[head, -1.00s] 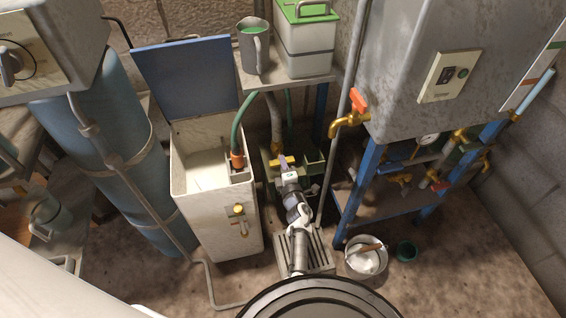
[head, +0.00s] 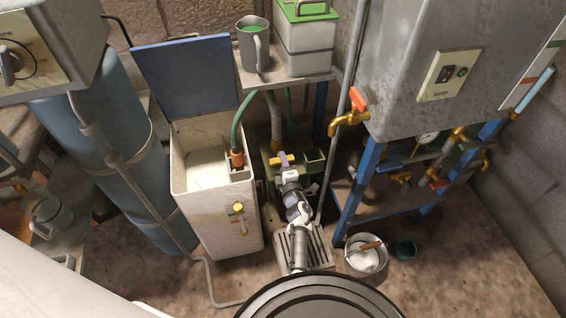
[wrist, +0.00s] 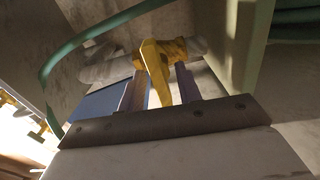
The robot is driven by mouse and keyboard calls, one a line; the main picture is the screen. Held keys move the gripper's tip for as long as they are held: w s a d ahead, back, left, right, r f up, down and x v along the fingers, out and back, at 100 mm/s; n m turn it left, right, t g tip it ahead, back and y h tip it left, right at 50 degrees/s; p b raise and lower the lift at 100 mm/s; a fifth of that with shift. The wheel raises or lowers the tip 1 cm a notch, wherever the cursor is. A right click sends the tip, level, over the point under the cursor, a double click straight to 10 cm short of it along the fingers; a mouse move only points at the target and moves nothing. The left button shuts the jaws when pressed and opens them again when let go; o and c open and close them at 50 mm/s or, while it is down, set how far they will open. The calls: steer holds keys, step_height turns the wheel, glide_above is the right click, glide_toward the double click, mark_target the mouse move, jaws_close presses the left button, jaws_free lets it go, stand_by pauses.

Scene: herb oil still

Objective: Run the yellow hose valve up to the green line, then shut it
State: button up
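The yellow valve (wrist: 183,47) sits on a pale pipe in the wrist view, its flat yellow lever (wrist: 154,68) pointing toward my gripper (wrist: 160,82). The two purple-grey fingers stand apart, one on each side of the lever. Thin gaps seem to show beside it, and I see no firm contact. In the head view my gripper (head: 287,160) is at the yellow valve (head: 274,160), low behind the white tank's right side. The white tank (head: 215,215) has its blue lid up, with a green hose (head: 241,117) running to an orange fitting inside. I cannot make out a green line.
A shelf (head: 290,80) above the valve holds a grey jug (head: 253,45) and a green-lidded box (head: 307,45). A blue-legged stand (head: 357,190) is close on the right.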

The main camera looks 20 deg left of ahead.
steer(key=p+v, duration=0.1)
steer(key=v, duration=1.2)
steer(key=shift+s+d, duration=0.25)
steer(key=shift+s, duration=0.1)
steer(key=shift+r, duration=0.1)
